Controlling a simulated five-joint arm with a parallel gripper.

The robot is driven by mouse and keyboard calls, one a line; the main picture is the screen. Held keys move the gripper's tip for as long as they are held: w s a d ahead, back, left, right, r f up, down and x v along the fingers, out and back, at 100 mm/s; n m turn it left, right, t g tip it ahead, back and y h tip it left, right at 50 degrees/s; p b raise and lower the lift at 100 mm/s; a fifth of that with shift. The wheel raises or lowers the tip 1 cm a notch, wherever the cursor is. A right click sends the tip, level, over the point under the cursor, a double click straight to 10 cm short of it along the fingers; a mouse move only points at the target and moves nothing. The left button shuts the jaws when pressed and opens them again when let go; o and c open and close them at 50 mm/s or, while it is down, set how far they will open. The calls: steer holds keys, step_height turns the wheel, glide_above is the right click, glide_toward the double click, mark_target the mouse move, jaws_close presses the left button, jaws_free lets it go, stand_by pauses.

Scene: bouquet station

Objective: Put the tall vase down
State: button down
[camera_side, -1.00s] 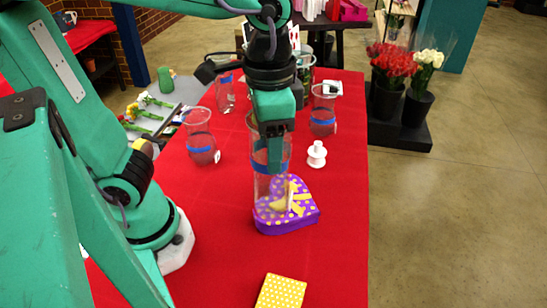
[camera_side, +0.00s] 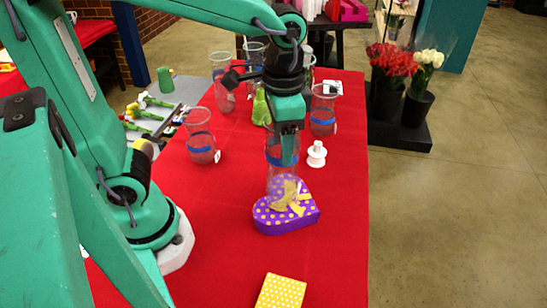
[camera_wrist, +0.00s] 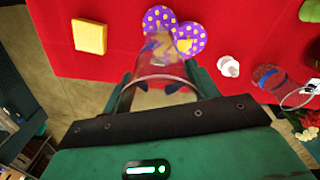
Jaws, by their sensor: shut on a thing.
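The tall clear vase (camera_side: 283,177) with a blue band is upright in my gripper (camera_side: 284,150), which is shut on its upper part. In the side view the vase's lower end overlaps the purple heart-shaped box with yellow dots and a yellow bow (camera_side: 272,219). I cannot tell whether the vase touches the box. In the wrist view the vase (camera_wrist: 160,68) sits between the fingers of my gripper (camera_wrist: 165,90), with the heart box (camera_wrist: 191,38) seen beyond it.
A yellow dotted box (camera_side: 281,291) lies at the front of the red table (camera_side: 225,260). Another banded vase (camera_side: 200,140) stands left, one (camera_side: 323,112) right, near a white spool (camera_side: 317,154). A green object (camera_side: 261,107) stands behind. Red cloth is bare left of the heart box.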

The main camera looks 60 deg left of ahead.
steer(key=shift+f, duration=1.9)
steer(key=shift+c, duration=2.1)
jaws_free()
step_height(320, 180, up, 12)
steer(key=shift+r, duration=0.2)
steer(key=shift+o, duration=0.2)
